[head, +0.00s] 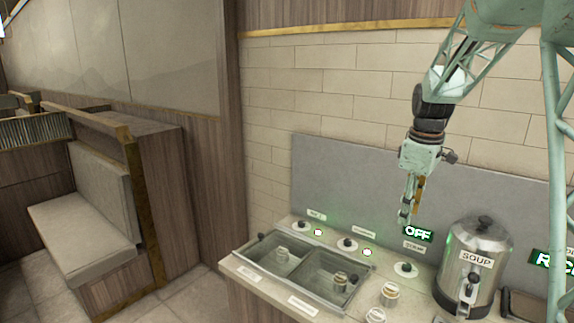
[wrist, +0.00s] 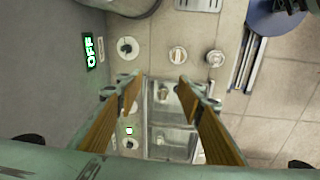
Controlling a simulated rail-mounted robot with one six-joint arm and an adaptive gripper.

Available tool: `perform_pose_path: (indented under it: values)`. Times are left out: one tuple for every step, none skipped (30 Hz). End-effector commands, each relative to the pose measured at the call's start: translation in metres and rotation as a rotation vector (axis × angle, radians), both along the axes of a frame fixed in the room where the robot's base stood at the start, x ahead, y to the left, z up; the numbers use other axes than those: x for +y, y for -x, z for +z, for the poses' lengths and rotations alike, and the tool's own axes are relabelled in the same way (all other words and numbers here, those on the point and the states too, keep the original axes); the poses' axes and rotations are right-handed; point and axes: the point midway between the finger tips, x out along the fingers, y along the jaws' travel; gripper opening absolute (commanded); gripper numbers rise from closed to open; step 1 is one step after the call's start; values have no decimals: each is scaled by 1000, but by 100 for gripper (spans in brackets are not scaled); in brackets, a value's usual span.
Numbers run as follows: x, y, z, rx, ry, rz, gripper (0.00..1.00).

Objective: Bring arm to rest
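My gripper (head: 409,207) hangs from my arm, pointing down, above the back part of the counter near the green OFF sign (head: 418,234). In the wrist view my gripper (wrist: 158,84) has two wood-coloured fingers apart with nothing between them. The sauce well (head: 307,276) with two steel compartments is set in the counter to the left of and below my gripper. It also shows between and beyond the fingers in the wrist view (wrist: 172,131).
A steel soup pot (head: 474,262) stands on the counter to the right. Small labelled jars (head: 389,294) stand near the front edge. Black knobs (head: 347,243) line the back. A grey backsplash (head: 340,190) rises behind. A blue-topped stool (wrist: 272,18) stands on the floor.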

Motion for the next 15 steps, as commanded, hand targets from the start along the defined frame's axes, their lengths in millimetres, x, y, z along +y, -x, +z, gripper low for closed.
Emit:
perform_pose_path:
  values:
    - [5,7,8,-6,-1,-13,35]
    - [7,12,11,-8,-2,-20,35]
    - [10,18,17,-12,-4,-32,35]
    - [13,22,20,-14,-5,-40,35]
    - [15,26,24,-16,-6,-48,35]
    - [18,33,29,-20,-8,-61,35]
    - [21,37,32,-22,-9,-68,35]
    - [23,42,35,-24,-11,-77,35]
    - [26,48,40,-28,-12,-88,35]
    - [29,52,43,-30,-13,-95,35]
    - [31,57,46,-32,-15,-104,35]
    - [35,63,51,-36,-16,-116,35]
    - [37,68,53,-39,-18,-124,35]
    - [39,73,56,-40,-19,-132,35]
    - [42,79,60,-44,-21,-143,35]
